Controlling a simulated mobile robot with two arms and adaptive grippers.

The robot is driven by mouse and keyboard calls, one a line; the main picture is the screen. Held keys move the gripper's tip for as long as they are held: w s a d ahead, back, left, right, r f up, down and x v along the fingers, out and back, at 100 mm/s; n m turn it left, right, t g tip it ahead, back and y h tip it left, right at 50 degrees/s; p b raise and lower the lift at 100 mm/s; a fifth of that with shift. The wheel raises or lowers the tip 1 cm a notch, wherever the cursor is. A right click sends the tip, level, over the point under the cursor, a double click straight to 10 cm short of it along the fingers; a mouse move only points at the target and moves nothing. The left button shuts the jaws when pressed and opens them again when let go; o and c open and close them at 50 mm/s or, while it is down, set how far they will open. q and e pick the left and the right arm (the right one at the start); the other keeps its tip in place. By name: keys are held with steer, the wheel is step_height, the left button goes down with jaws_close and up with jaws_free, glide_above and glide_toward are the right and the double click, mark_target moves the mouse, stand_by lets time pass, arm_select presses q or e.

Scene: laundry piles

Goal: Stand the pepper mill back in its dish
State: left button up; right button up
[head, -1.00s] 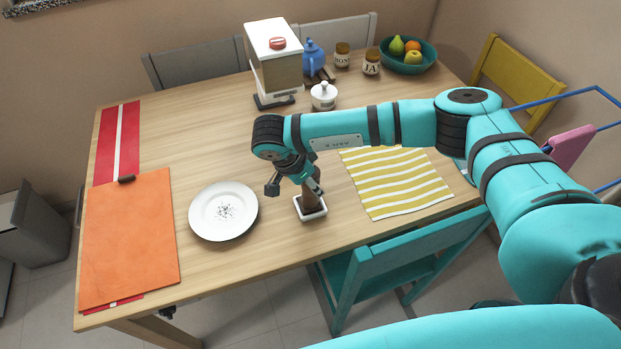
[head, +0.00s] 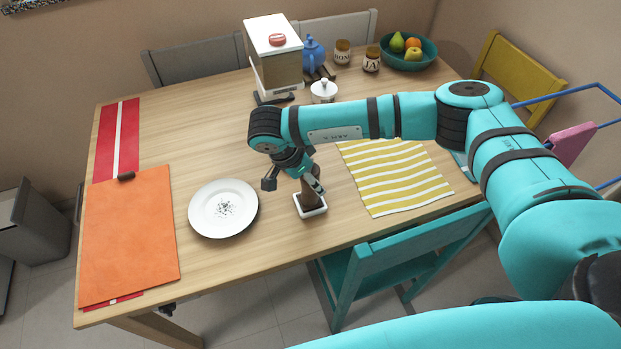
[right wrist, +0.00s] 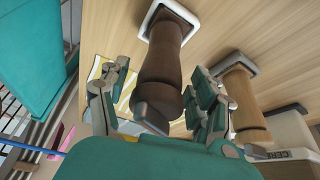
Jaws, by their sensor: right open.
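The dark brown pepper mill (head: 308,190) stands upright in a small white square dish (head: 312,213) near the table's front edge. In the right wrist view the mill (right wrist: 163,60) has its foot inside the rim of the dish (right wrist: 150,18). My right gripper (head: 294,184) is open around the upper part of the mill. In the right wrist view its fingers (right wrist: 160,72) are spread on either side of the mill, with gaps showing. The mill's top is partly hidden by the gripper. My left gripper is not in view.
A white plate (head: 224,209) with dark specks lies left of the dish. A yellow striped cloth (head: 395,178) lies to the right. A teal chair (head: 400,255) stands at the front edge.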

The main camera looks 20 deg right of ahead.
steer(key=b+v, duration=0.2)
steer(key=v, duration=0.8)
steer(key=shift+a+r, duration=0.2)
steer(key=shift+r, duration=0.1)
steer(key=shift+s+f, duration=0.1)
steer(key=shift+s, duration=0.05)
